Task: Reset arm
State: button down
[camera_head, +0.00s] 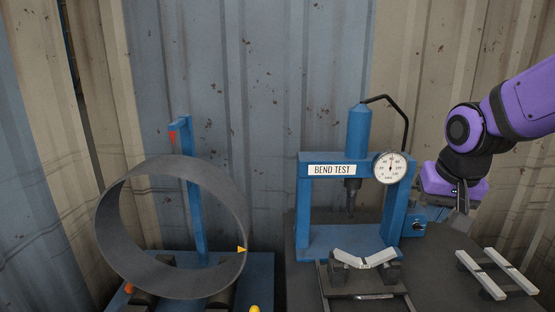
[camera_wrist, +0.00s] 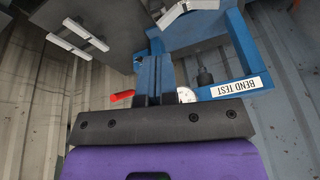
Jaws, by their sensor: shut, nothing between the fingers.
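My gripper (camera_head: 461,208) is at the right of the head view, at the end of my purple arm, pointing down. It is shut and empty. In the wrist view its dark fingers (camera_wrist: 153,97) are together at the bottom middle. It is just right of the blue press labelled BEND TEST (camera_head: 308,215), near a small blue box (camera_head: 420,222) at the press's side. I cannot tell whether they touch. A red handle (camera_wrist: 122,96) shows left of the fingers in the wrist view.
A dial gauge (camera_head: 390,168) is on the press. A bent pale strip (camera_head: 364,259) lies in front of it. Pale bars (camera_head: 510,270) lie on the dark table at right. A large grey pipe ring (camera_head: 240,215) stands on a blue base at left.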

jog(key=s+r+n, duration=0.1)
jog(key=s+r, duration=0.2)
jog(key=s, duration=0.4)
jog(key=s+d+r+n+t, duration=0.1)
jog(key=s+r, duration=0.3)
jog(key=s, duration=0.4)
jog(key=shift+n+t, duration=0.3)
jog(key=shift+n, duration=0.1)
